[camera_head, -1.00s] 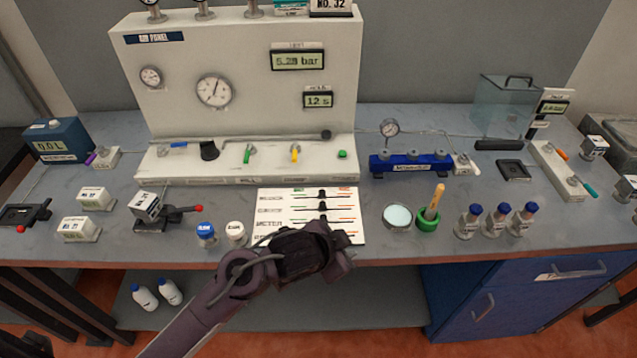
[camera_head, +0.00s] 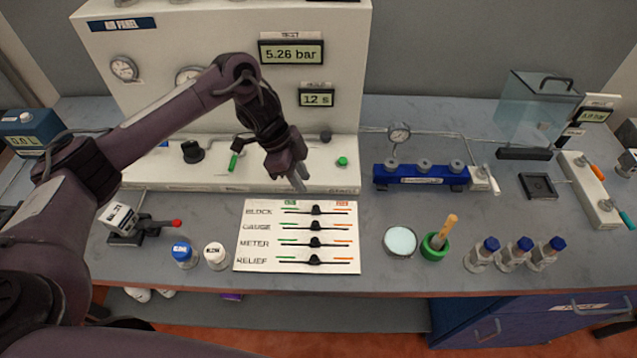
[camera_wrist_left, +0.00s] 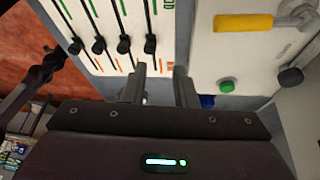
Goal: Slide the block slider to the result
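The white slider board (camera_head: 262,226) lies flat on the bench with rows marked BLOCK, GAUGE, METER and RELIEF. The block slider (camera_head: 316,210) is the top row's black knob, near the middle of its track between a green left part and an orange right part. The other knobs sit at similar middle positions. My left gripper (camera_head: 299,180) is above the board's back edge, pointing down, behind the block slider and apart from it. In the left wrist view its fingers (camera_wrist_left: 160,80) are apart and empty, with the block slider (camera_wrist_left: 150,44) beyond them.
The air panel (camera_head: 230,180) stands close behind the board, with a green button (camera_head: 342,161) near my gripper. Blue-capped (camera_head: 184,254) and white-capped (camera_head: 216,256) bottles stand left of the board. A dish (camera_head: 400,241) and green mortar (camera_head: 434,246) stand right.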

